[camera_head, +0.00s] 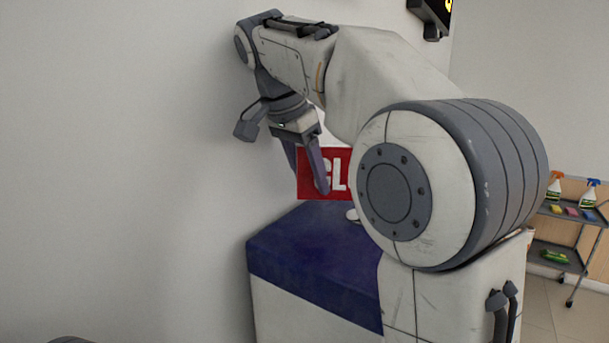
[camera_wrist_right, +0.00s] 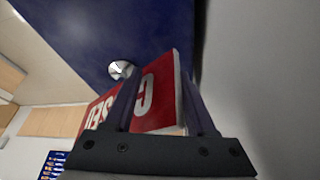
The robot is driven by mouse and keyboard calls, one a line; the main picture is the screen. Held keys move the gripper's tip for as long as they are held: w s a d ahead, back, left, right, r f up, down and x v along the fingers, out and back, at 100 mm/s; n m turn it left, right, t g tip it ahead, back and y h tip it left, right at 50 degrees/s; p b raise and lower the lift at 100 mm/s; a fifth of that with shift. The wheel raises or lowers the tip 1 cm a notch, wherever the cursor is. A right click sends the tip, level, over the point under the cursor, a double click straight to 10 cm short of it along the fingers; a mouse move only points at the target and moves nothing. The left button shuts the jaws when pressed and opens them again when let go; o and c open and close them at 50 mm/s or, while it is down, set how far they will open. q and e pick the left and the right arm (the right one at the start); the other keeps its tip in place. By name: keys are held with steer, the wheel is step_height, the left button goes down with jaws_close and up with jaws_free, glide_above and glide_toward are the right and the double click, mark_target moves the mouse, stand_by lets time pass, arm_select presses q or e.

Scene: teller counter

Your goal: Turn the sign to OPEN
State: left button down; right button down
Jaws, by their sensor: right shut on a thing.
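The red sign (camera_head: 337,171) with white letters stands at the left end of the blue counter top, next to the wall. Its visible face reads "CL" in the head view, and my right arm hides the rest. My right gripper (camera_head: 309,180) is shut on the sign near its left end. In the right wrist view the sign (camera_wrist_right: 160,95) sits between the two fingers, with a "C" and "SED" showing either side of one finger. My left gripper is not in view.
The blue counter top (camera_head: 310,250) extends under my right arm. A small round shiny object (camera_wrist_right: 122,69) is on it near the sign. The plain wall (camera_head: 130,150) is close on the left. A shelf cart (camera_head: 560,258) with spray bottles stands far right.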

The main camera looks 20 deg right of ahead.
steer(key=shift+w+d, duration=0.1)
steer(key=shift+d, duration=0.35)
steer(key=c, duration=0.8)
jaws_free()
steer(key=shift+d, duration=0.2)
steer(key=shift+c, duration=0.4)
steer(key=shift+a, duration=0.1)
steer(key=v, duration=0.7)
steer(key=shift+a+r, duration=0.2)
